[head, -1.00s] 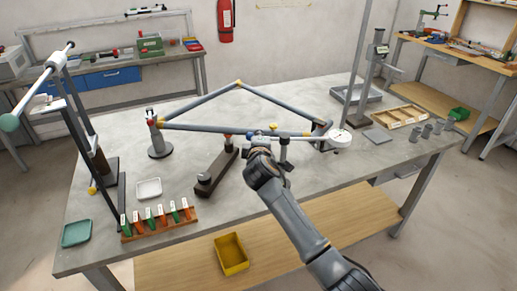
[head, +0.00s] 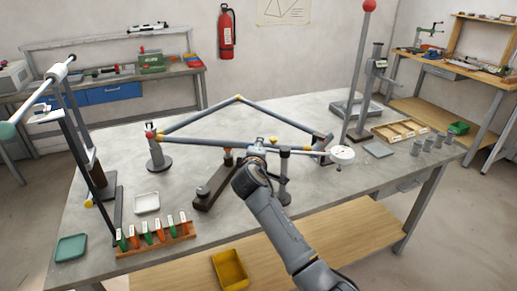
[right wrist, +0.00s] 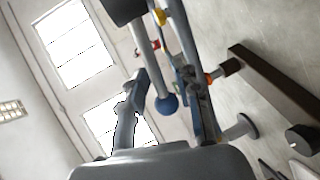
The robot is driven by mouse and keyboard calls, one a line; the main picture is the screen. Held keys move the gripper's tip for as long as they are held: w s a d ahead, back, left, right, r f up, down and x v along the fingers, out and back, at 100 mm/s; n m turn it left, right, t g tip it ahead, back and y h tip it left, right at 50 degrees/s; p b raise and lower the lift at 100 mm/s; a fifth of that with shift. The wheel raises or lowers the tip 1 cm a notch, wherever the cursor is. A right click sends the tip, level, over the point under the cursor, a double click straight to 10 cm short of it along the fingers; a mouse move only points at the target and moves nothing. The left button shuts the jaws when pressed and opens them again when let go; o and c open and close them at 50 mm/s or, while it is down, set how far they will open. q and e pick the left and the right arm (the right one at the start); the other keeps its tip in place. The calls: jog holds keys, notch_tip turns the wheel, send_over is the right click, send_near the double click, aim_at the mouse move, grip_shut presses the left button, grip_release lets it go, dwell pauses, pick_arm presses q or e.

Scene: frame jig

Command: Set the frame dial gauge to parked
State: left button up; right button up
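The bicycle-like frame of grey tubes (head: 190,119) with yellow joints rests in the jig on the grey workbench. The dial gauge (head: 341,154), a white round face, sits at the right end of a thin rod near the frame's right corner; its reading is too small to tell. My right gripper (head: 256,156) is at the lower tube, left of the gauge and apart from it, its fingers largely hidden. In the right wrist view the right gripper (right wrist: 168,108) has its fingers apart, with a blue ball knob (right wrist: 167,103) showing between them; contact cannot be told. My left gripper is not in view.
A dark clamp block (head: 212,189) and a post (head: 284,178) stand close to my right gripper. A tall red-topped pole (head: 356,85) rises behind the gauge. A rack of coloured tags (head: 155,240) and a white dish (head: 147,202) lie at the left.

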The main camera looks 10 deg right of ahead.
jog(key=v, duration=1.2)
